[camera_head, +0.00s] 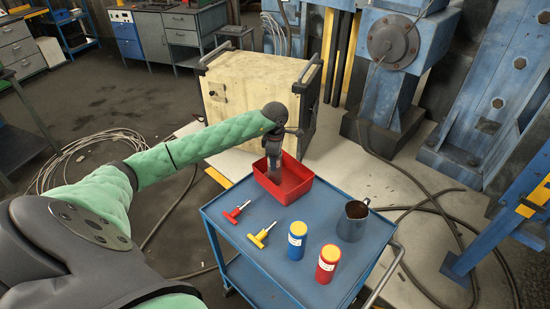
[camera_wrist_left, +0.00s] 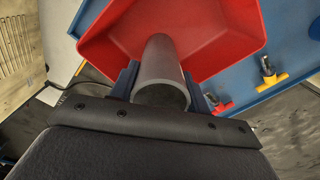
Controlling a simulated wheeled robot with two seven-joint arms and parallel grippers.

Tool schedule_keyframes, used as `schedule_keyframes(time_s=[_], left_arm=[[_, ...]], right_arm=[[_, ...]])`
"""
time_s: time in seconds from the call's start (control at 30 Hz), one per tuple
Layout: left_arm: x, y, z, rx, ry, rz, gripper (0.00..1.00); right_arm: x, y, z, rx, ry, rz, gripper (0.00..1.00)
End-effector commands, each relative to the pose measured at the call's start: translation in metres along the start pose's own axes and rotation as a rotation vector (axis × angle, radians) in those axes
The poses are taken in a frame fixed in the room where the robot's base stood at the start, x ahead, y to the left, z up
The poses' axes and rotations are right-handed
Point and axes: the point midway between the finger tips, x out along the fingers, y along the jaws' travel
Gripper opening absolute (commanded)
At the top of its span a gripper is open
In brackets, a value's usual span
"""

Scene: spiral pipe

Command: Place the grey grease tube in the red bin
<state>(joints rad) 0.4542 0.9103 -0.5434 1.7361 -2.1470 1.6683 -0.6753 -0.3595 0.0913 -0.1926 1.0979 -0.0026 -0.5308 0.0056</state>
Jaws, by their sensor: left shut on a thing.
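The red bin (camera_head: 298,187) stands at the far left corner of the blue cart top. My left gripper (camera_head: 274,171) is over the bin, pointing down. In the left wrist view my left gripper (camera_wrist_left: 163,88) is shut on the grey grease tube (camera_wrist_left: 160,68), with a dark finger on each side of it. The tube's far end reaches over the red bin (camera_wrist_left: 225,35). Whether the tube touches the bin floor I cannot tell. In the head view the tube is mostly hidden by the gripper. My right gripper is not in view.
On the blue cart (camera_head: 330,277) lie a red-handled tool (camera_head: 236,212) and a yellow-handled tool (camera_head: 261,235). A blue can (camera_head: 297,240), a red can (camera_head: 328,263) and a dark metal jug (camera_head: 353,220) stand there too. A wooden crate (camera_head: 255,95) is behind the cart.

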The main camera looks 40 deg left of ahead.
Motion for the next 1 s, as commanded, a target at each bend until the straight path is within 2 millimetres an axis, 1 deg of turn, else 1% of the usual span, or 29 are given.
schedule_keyframes(time_s=[0.33, 0.37, 0.43, 0.47, 0.9, 0.93, 1.0], left_arm=[[0.002, 0.0, 0.0, 0.001, 0.001, 0.0, 0.25], [0.002, 0.0, 0.0, 0.001, 0.0, 0.0, 0.53], [0.002, 0.0, 0.0, 0.001, 0.0, 0.0, 0.66], [0.002, 0.0, 0.0, 0.001, 0.0, 0.0, 0.69], [-0.001, 0.0, 0.0, 0.0, 0.0, 0.0, 0.69], [-0.001, 0.0, 0.0, 0.001, 0.0, 0.001, 0.69], [-0.004, 0.0, 0.0, 0.001, 0.001, 0.001, 0.69]], right_arm=[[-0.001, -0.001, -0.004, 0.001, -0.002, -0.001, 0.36], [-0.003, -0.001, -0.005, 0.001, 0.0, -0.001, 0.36], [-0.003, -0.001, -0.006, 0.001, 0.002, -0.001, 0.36], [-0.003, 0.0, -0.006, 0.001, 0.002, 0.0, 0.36], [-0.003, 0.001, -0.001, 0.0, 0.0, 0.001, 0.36], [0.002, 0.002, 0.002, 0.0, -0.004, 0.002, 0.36], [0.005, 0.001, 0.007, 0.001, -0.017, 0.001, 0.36]])
